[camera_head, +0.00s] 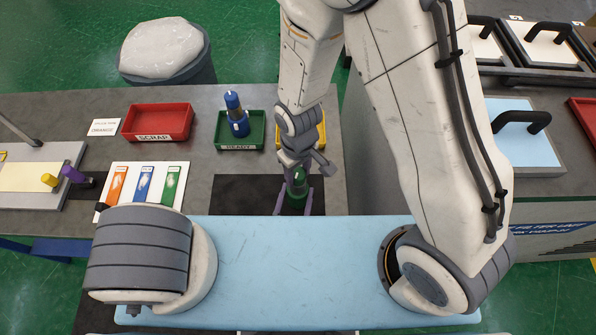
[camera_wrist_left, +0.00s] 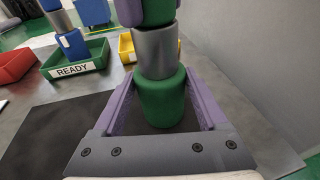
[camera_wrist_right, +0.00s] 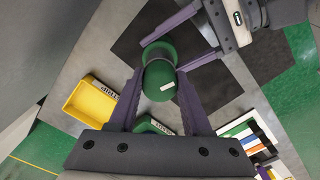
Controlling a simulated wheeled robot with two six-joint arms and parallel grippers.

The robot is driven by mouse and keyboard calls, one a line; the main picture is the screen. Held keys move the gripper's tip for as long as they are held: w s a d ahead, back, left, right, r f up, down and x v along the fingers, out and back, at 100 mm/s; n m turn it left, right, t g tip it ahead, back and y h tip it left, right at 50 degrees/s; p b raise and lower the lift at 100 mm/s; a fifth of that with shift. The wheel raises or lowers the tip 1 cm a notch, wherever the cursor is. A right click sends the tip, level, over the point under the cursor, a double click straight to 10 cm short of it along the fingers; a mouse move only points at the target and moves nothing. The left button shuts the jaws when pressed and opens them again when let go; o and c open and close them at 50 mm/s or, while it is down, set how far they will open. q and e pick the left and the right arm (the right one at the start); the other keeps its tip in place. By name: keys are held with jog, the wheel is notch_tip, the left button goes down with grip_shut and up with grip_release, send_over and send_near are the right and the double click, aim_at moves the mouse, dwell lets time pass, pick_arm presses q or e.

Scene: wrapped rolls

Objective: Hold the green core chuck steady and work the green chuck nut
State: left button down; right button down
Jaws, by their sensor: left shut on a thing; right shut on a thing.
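The green core chuck (camera_wrist_left: 165,98) stands upright over the black mat, between the purple fingers of my left gripper (camera_wrist_left: 158,85), which is shut on its green body. A grey metal section (camera_wrist_left: 156,53) rises above that body. The green chuck nut (camera_wrist_left: 155,8) is at the top, partly cut off in the left wrist view. My right gripper (camera_wrist_right: 160,78) comes from above and is shut on the nut, which shows between its fingers in the right wrist view (camera_wrist_right: 160,88). In the head view the green chuck (camera_head: 297,188) is partly hidden by my right gripper (camera_head: 296,166).
A blue chuck (camera_head: 238,123) stands in the green READY tray (camera_head: 229,147). A red SCRAP tray (camera_head: 155,137) and a yellow tray (camera_head: 321,131) flank it. A striped colour card (camera_head: 119,206) lies left of the black mat (camera_head: 235,192).

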aim_at(298, 172)
dwell(0.5)
jog(key=shift+c, duration=1.7)
grip_release()
notch_tip(298, 172, up, 12)
pick_arm(q)
grip_release()
jog(key=shift+s, duration=0.1)
